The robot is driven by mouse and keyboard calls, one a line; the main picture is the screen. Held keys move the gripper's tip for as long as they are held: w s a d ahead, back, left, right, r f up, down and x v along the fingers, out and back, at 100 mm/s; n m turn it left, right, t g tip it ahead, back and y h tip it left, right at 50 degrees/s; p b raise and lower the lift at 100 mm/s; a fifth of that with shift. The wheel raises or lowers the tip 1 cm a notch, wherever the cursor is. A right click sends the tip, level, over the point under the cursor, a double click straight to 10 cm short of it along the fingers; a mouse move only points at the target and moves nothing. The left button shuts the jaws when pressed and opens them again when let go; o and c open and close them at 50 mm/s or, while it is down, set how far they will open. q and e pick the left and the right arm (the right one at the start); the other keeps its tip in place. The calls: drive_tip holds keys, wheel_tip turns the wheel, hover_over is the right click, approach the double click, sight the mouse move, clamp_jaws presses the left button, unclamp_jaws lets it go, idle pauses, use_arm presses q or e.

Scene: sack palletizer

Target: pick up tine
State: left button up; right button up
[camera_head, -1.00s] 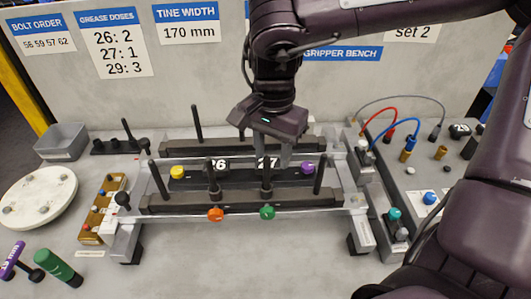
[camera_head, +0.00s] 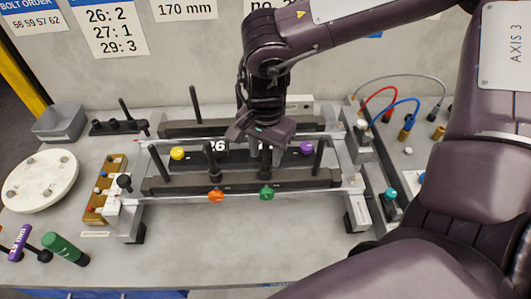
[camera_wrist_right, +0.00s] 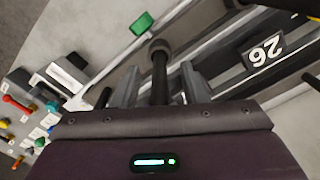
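Several upright black posts, which look like the tines, stand on the dark bars of the gripper bench fixture (camera_head: 240,184). My right gripper (camera_head: 264,146) is over the middle of the fixture, pointing down at a black post (camera_head: 266,162) above the green knob (camera_head: 267,194). In the right wrist view, the round-headed post (camera_wrist_right: 159,75) stands between my two open fingers (camera_wrist_right: 160,82), with gaps visible on both sides. Another post (camera_head: 214,165) stands to the left, above the orange knob (camera_head: 216,196). My left gripper is not in view.
Yellow (camera_head: 177,153) and purple (camera_head: 306,148) knobs sit on the rear bar, near the "26" plate (camera_head: 217,146). Cables and a connector panel are at right. A white round disc (camera_head: 38,180), grey bin (camera_head: 60,122) and green-handled tool (camera_head: 64,248) are at left. The front table is clear.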

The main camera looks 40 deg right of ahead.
drive_tip(key=shift+f, duration=0.2)
drive_tip(key=shift+c, duration=0.4)
clamp_jaws()
drive_tip(key=shift+r, duration=0.8)
wheel_tip(320, 180, up, 16)
drive_tip(key=b, duration=0.2)
drive_tip(key=shift+r, duration=0.25)
